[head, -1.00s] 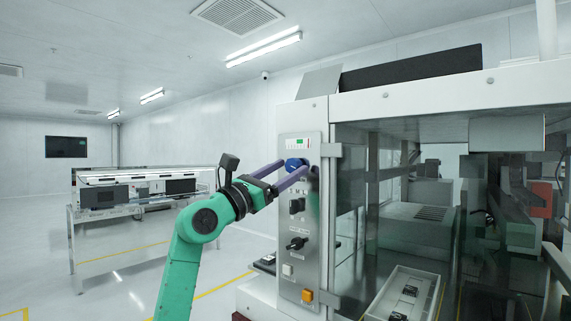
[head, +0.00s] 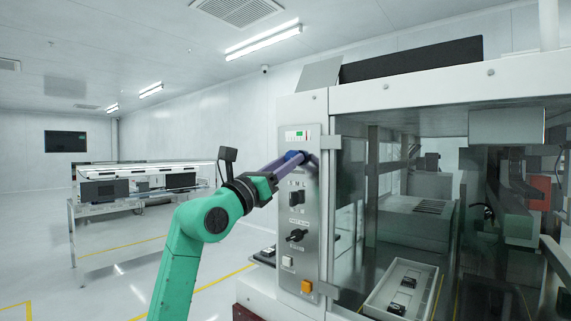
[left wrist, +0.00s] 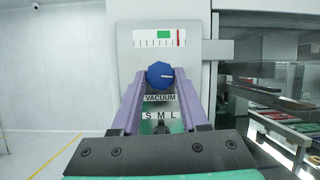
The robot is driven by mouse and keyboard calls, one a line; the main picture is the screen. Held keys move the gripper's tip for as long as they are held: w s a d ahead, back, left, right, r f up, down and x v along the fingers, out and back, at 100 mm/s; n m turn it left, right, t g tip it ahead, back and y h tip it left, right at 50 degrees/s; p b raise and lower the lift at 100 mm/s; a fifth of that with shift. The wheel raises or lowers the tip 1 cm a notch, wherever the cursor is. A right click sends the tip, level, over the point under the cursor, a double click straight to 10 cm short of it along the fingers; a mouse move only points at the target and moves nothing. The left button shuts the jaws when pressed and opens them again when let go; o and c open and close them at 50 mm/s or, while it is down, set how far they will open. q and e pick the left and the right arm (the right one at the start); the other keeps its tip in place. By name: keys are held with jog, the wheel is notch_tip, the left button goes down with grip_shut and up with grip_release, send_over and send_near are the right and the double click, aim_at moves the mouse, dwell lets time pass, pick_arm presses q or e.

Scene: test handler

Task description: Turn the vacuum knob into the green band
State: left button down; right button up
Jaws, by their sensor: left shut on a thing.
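The blue vacuum knob (left wrist: 160,74) sits on the grey panel above the VACUUM label (left wrist: 160,98). Its white mark points to the right in the left wrist view. My left gripper (left wrist: 160,78) is shut on the knob, one purple finger on each side. In the head view the knob (head: 292,155) is partly hidden by the fingers. The gauge (left wrist: 160,39) above it has a green band (left wrist: 163,34). Its red needle (left wrist: 178,38) stands to the right of that band. My right gripper is not in view.
Below the knob, the panel carries a black S M L switch (head: 297,198), another black knob (head: 297,235), a white button (head: 288,261) and an orange button (head: 307,287). A glass-fronted bay lies to the right. Open floor is on the left.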

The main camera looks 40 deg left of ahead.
pick_arm(q)
jog(key=n+y, duration=0.1)
jog(key=n, duration=0.1)
jog(key=n+y, duration=0.1)
jog(key=n, duration=0.1)
jog(key=n+y, duration=0.1)
jog(key=n, duration=0.2)
jog(key=shift+d+g+y, duration=0.25)
jog(key=shift+g+y, duration=0.05)
jog(key=shift+y, duration=0.1)
jog(key=shift+n, duration=0.3)
jog(key=shift+c, duration=2.1)
grip_release()
jog(key=b+v, duration=0.7)
jog(key=v, duration=0.7)
jog(key=shift+s+b, duration=0.25)
jog(key=shift+b, duration=0.05)
